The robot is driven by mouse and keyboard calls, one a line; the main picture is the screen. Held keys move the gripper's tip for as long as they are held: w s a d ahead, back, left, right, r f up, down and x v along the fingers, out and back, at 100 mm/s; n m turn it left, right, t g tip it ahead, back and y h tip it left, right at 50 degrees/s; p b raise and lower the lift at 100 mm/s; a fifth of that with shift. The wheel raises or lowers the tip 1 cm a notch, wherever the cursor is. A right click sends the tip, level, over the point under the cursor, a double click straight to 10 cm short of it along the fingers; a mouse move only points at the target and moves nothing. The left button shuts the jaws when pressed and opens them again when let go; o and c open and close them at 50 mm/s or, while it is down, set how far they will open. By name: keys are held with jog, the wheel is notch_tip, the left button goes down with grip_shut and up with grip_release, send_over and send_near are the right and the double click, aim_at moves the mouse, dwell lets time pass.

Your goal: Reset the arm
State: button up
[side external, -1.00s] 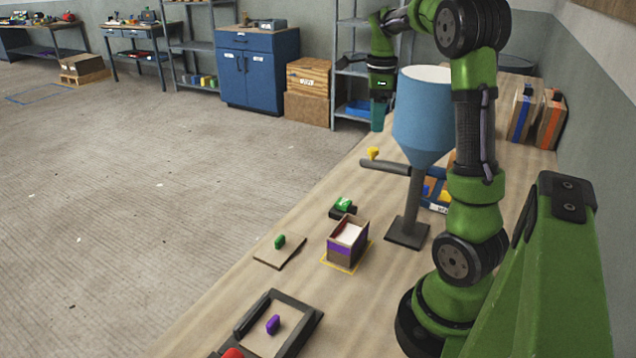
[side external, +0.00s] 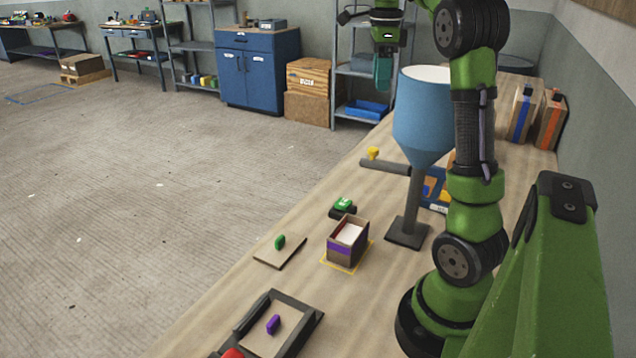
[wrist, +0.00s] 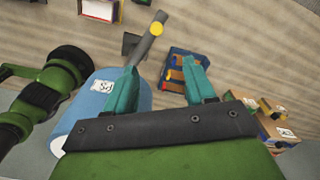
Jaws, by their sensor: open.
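My gripper (side external: 383,72) has teal fingers and hangs in the air beyond the blue hopper, high above the far part of the bench. In the wrist view my gripper (wrist: 158,88) shows its two teal fingers spread apart with nothing between them. My green arm rises on the right of the side view, bends at the top and reaches left to the gripper.
A blue hopper (side external: 424,115) on a post stands close to my arm, with a yellow-knobbed handle (side external: 385,166). A purple-banded box (side external: 346,240), a board with a green piece (side external: 279,242) and a dark frame with a purple piece (side external: 273,324) lie nearer. A blue bin (wrist: 186,70) holds coloured pieces.

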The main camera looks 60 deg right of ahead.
jog(key=w+a+f+n+t, duration=0.3)
jog(key=a+f+n, duration=0.3)
jog(key=a+n, duration=0.65)
jog(key=s+a+f+n+t+y, duration=0.1)
jog(key=s+a+n+t, duration=0.1)
jog(key=a+n, duration=0.5)
jog(key=s+a+f+n+t+y, duration=0.1)
jog(key=s+a+n, duration=0.3)
jog(key=a, duration=0.9)
jog(key=f+n+t, duration=0.1)
jog(key=n, duration=0.2)
jog(key=shift+f, duration=0.25)
